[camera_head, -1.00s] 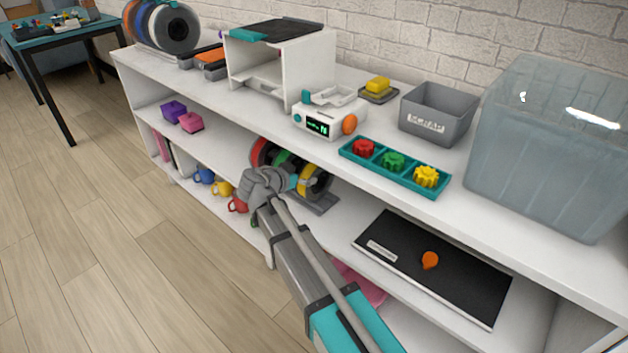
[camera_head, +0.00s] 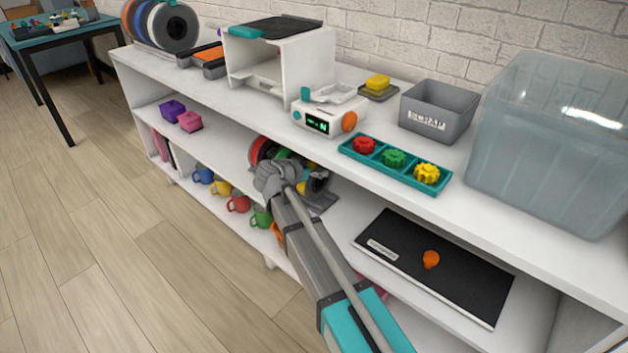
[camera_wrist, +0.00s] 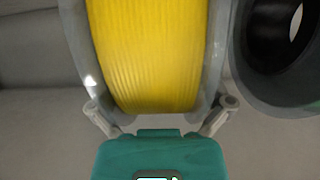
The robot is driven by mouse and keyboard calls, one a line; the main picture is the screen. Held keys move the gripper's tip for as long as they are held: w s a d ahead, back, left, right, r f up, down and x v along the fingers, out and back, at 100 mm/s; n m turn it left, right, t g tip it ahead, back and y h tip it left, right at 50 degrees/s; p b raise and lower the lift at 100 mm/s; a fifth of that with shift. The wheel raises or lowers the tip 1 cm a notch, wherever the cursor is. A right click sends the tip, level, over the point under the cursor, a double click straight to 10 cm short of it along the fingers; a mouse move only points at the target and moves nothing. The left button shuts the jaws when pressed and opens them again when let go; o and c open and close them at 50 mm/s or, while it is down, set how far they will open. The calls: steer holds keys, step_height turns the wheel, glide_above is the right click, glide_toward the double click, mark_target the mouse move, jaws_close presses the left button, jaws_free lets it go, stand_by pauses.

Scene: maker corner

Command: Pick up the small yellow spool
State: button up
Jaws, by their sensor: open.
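The small yellow spool (camera_wrist: 150,60) fills the upper middle of the wrist view, with yellow filament between two grey flanges. My gripper (camera_wrist: 160,118) is open, with one fingertip near each flange at the spool's lower end. I cannot tell whether the fingertips touch it. In the head view my gripper (camera_head: 292,170) is at the middle shelf in front of the small spools. The arm hides most of the yellow spool (camera_head: 301,187) there. A red spool (camera_head: 259,149) shows to its left.
A dark spool (camera_wrist: 278,55) stands close on the right in the wrist view. A black mat (camera_head: 435,275) lies to the right on the shelf.

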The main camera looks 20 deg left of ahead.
stand_by(0.4)
steer(key=c, duration=1.2)
